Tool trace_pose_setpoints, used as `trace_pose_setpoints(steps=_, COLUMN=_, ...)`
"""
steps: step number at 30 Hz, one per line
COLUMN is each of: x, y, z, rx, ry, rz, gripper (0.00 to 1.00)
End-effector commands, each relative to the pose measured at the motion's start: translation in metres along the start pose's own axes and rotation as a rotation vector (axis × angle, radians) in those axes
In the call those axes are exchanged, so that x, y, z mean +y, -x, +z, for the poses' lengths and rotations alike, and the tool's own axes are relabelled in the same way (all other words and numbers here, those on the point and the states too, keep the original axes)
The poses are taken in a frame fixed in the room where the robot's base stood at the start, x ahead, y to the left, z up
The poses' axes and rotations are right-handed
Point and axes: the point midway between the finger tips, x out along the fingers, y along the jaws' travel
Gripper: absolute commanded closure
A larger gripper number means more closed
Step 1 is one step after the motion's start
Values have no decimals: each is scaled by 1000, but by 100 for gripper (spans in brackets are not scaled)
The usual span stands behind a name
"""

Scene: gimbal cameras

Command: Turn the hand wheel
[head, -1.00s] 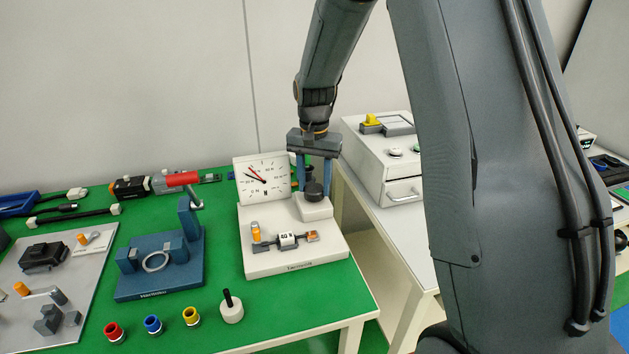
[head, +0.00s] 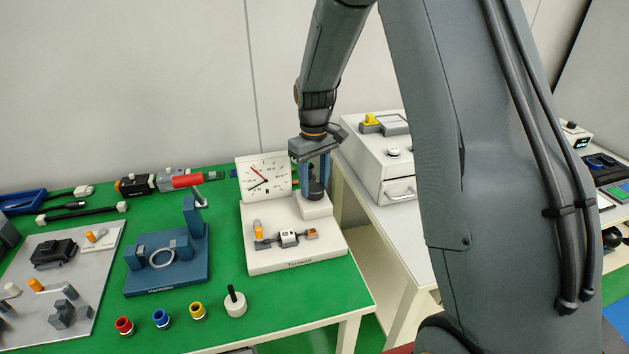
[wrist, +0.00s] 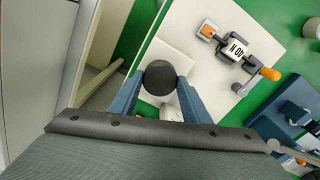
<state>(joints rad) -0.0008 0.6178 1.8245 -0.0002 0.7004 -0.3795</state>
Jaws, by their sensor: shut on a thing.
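The hand wheel (head: 316,193) is a dark round knob on a raised white block at the back right of a white tester (head: 285,258). In the wrist view the hand wheel (wrist: 160,76) sits between two blue fingers. My gripper (head: 317,182) points down from above and is shut on it, one finger on each side; my gripper also shows in the wrist view (wrist: 160,82). Beside it stands a white dial (head: 264,177) with a red and a black needle. The red needle points up-left and the black one down-left. The fingers partly hide the wheel in the head view.
A blue vise-like fixture (head: 168,278) stands left of the tester on the green table. Red, blue and yellow rings and a white knob with a black pin (head: 235,301) lie in front. A white box (head: 385,167) stands on the right table.

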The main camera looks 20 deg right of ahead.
Motion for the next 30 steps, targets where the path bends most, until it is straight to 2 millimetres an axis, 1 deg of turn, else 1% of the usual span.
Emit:
trace_pose_setpoints(steps=21, x=0, y=2, z=-2, rx=4, ry=669, rz=3, gripper=79)
trace_pose_setpoints(steps=30, x=-1, y=2, z=-2, rx=4, ry=879, rz=3, gripper=79)
